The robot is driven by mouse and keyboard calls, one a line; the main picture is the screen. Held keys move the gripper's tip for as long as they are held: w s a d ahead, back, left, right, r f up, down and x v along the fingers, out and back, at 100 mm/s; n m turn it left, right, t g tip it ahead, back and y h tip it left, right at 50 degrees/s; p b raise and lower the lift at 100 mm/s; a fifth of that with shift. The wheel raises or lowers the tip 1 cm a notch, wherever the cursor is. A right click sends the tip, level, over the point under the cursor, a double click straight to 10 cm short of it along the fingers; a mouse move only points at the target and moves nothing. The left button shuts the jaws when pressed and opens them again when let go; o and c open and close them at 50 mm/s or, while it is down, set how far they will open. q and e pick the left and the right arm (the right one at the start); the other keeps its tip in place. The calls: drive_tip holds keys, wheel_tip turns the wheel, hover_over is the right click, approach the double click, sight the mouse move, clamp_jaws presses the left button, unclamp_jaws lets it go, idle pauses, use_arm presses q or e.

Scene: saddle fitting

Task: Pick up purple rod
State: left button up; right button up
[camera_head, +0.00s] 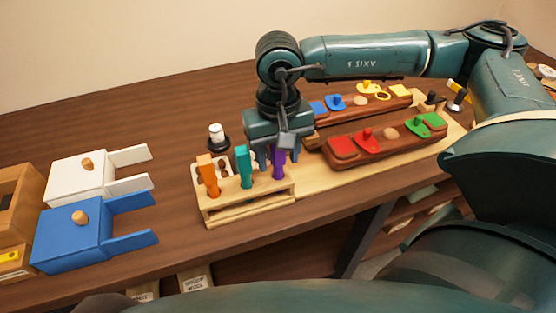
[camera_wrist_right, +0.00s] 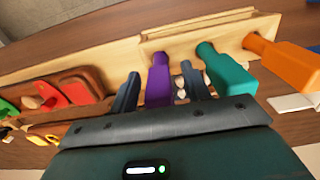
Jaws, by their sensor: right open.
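The purple rod (camera_head: 278,165) stands upright in the light wooden rack (camera_head: 250,204), at its right end. My right gripper (camera_head: 276,156) is over that end of the rack. In the right wrist view the purple rod (camera_wrist_right: 158,82) lies between the two open fingers of my right gripper (camera_wrist_right: 160,92), with visible gaps beside it. The teal rod (camera_head: 244,167) and the orange rod (camera_head: 207,175) stand in the same rack to the left. They also show in the wrist view, teal (camera_wrist_right: 226,72) and orange (camera_wrist_right: 282,62). My left gripper is not in view.
Dark wooden trays with red and green pieces (camera_head: 385,140) and blue and yellow pieces (camera_head: 360,103) lie on a board right of the rack. A white box (camera_head: 80,178) and a blue box (camera_head: 72,235) stand at left. Table between boxes and rack is clear.

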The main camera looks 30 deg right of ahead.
drive_tip(key=shift+c, duration=0.5)
clamp_jaws()
wheel_tip(320, 180, up, 10)
drive_tip(key=shift+r+b, duration=0.1)
drive_tip(key=shift+b, duration=0.35)
drive_tip(key=shift+c, duration=2.4)
unclamp_jaws()
drive_tip(key=c, duration=0.3)
drive_tip(key=shift+c, duration=0.2)
